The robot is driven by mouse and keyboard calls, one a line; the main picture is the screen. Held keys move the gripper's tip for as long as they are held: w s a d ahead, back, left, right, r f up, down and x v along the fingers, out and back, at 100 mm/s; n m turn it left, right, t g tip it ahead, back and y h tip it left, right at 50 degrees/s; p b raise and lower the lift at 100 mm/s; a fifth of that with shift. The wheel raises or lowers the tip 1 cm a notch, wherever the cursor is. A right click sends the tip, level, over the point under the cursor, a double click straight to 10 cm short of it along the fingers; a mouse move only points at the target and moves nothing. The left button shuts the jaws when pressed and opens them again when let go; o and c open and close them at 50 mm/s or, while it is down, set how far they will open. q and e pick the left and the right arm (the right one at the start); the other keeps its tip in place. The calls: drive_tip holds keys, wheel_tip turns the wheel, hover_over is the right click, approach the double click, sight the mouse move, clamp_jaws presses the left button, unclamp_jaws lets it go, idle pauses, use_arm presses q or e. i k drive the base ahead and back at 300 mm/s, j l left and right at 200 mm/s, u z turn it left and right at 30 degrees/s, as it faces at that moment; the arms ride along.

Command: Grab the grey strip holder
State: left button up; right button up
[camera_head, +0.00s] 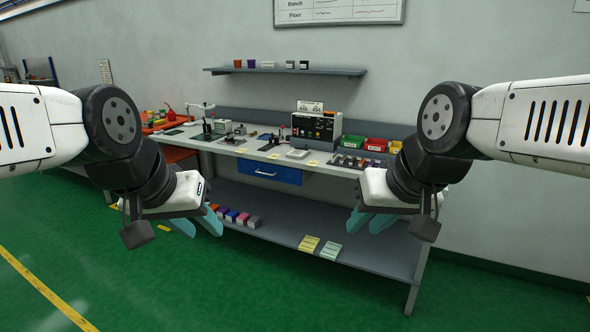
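I cannot tell for sure which thing is the grey strip holder. Small grey and dark pieces (297,65) also stand on the wall shelf. My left gripper (197,226) hangs in front of the bench at the left, its teal fingers apart and empty. My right gripper (368,222) hangs in front of the bench at the right, also with fingers apart and empty. Both are well short of these pieces.
The workbench (330,168) carries a device with a panel (316,130), green, red and yellow bins (375,145), and small tools. A blue drawer (270,173) hangs under it. Yellow and pale green cards (329,251) lie on the lower shelf (300,228). Green floor in front is clear.

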sight(343, 160)
drive_tip(key=i, duration=0.7)
drive_tip(key=i+z, duration=0.15)
drive_tip(key=i, duration=0.55)
drive_tip(key=i+j, duration=0.2)
drive_tip(key=i, duration=0.5)
drive_tip(key=i+z, duration=0.25)
